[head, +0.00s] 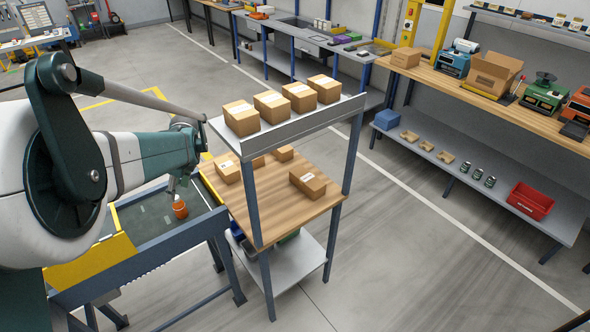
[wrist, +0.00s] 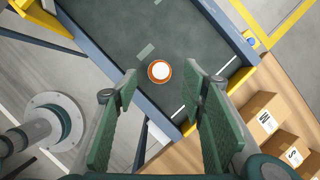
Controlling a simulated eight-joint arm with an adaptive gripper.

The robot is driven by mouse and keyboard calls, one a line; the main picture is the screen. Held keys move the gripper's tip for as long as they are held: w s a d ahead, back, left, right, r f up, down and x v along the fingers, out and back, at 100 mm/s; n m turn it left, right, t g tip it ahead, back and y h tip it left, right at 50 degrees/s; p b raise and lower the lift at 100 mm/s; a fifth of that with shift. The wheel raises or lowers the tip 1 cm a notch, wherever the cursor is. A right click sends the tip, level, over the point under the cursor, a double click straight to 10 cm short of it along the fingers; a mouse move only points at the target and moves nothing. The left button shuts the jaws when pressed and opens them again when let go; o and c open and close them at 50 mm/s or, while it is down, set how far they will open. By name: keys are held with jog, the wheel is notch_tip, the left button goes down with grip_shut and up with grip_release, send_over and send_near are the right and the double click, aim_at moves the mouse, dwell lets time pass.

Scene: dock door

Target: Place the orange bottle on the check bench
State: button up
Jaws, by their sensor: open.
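The orange bottle (head: 180,210) stands on the dark green conveyor belt (head: 150,222), near its end by the wooden-topped bench (head: 262,219). In the wrist view the bottle (wrist: 160,71) shows from above, its white cap inside an orange rim. My gripper (head: 174,188) is just above the bottle in the head view. In the wrist view my gripper (wrist: 162,86) is open, with green fingers on either side and nothing between them; the bottle appears just beyond the fingertips. No label shows which bench is the check bench; the wooden-topped one stands beside the conveyor.
Several cardboard boxes stand on the bench's upper shelf (head: 284,124), above the wooden top. More boxes, such as one at the right (head: 308,182), lie on the top; its front middle is bare. The conveyor has a raised blue rail (head: 165,263). Another long bench (head: 455,85) stands along the wall.

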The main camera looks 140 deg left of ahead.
jog(key=shift+o, duration=0.8)
notch_tip(320, 180, up, 5)
send_over(182, 207)
jog(key=shift+s+d+f+g+h+b, duration=0.2)
jog(key=shift+s+d+f+g+b, duration=0.1)
jog(key=shift+s+f+g, duration=0.15)
jog(key=shift+s+d+f+g+h+b, duration=0.15)
jog(key=shift+s+f+g+h+b, duration=0.15)
jog(key=shift+f, duration=0.25)
jog(key=w+a+r+m+g+b, duration=0.2)
jog(key=w+m+g+b, duration=0.55)
jog(key=g, duration=0.55)
jog(key=shift+n+t+y, duration=0.25)
jog(key=shift+y, duration=0.05)
jog(key=f, duration=1.5)
jog(key=shift+s+d, duration=0.1)
jog(key=shift+s, duration=0.15)
jog(key=shift+s, duration=0.1)
